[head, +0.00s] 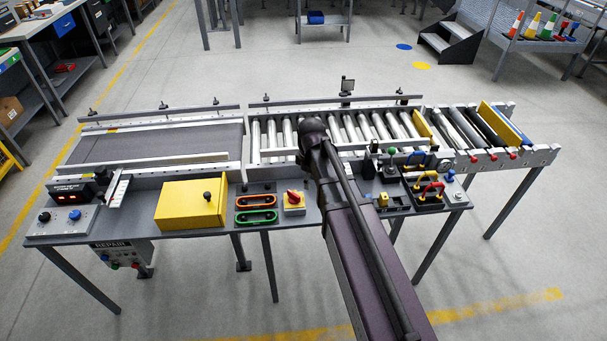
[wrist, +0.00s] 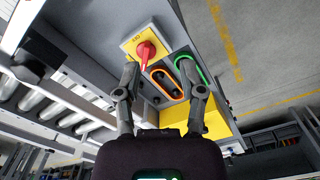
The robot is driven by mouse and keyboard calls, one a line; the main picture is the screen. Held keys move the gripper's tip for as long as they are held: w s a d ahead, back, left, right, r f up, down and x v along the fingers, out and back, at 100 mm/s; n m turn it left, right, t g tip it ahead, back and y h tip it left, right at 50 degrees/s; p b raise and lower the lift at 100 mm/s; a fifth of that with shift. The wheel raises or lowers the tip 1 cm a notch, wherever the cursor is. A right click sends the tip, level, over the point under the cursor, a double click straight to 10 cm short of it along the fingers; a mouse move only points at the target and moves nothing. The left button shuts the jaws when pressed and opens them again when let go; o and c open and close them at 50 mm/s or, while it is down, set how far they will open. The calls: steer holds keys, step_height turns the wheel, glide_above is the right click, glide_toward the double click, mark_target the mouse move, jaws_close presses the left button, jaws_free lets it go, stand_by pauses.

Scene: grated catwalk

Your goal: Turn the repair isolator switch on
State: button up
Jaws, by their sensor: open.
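A red rotary knob on a yellow plate (head: 293,209) sits on the grey bench shelf, right of the orange and green handles. The red knob (wrist: 146,52) and its plate also show in the wrist view, just beyond my left fingertip. My gripper (wrist: 160,68) is open and empty, its two fingers apart. The gap faces the orange handle (wrist: 157,84) and green handle (wrist: 181,66). I cannot tell whether a finger touches anything. In the head view my arm covers the bench right of the knob, and the fingers are not distinct.
A yellow box (head: 190,206) stands left of the handles. A grey box marked REPAIR (head: 121,258), with coloured buttons, hangs under the bench. A roller conveyor (head: 283,139) runs behind. Several tools and handles stand right of my arm. The floor in front is open.

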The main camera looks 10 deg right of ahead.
steer(key=s+d+m, duration=0.3)
steer(key=s+m, duration=0.3)
steer(key=s+d+m, duration=0.3)
steer(key=s+m, duration=0.2)
steer(key=s, duration=0.2)
steer(key=shift+s+d+r+m, duration=0.15)
steer(key=shift+s+d+m, duration=0.1)
steer(key=shift+d+m, duration=0.15)
steer(key=n, duration=0.9)
glide_above(294, 194)
steer(key=shift+w+f, duration=0.1)
steer(key=shift+f, duration=0.1)
steer(key=shift+f, duration=0.15)
step_height(294, 194, down, 14)
steer(key=b, duration=1.4)
steer(key=shift+r, duration=0.25)
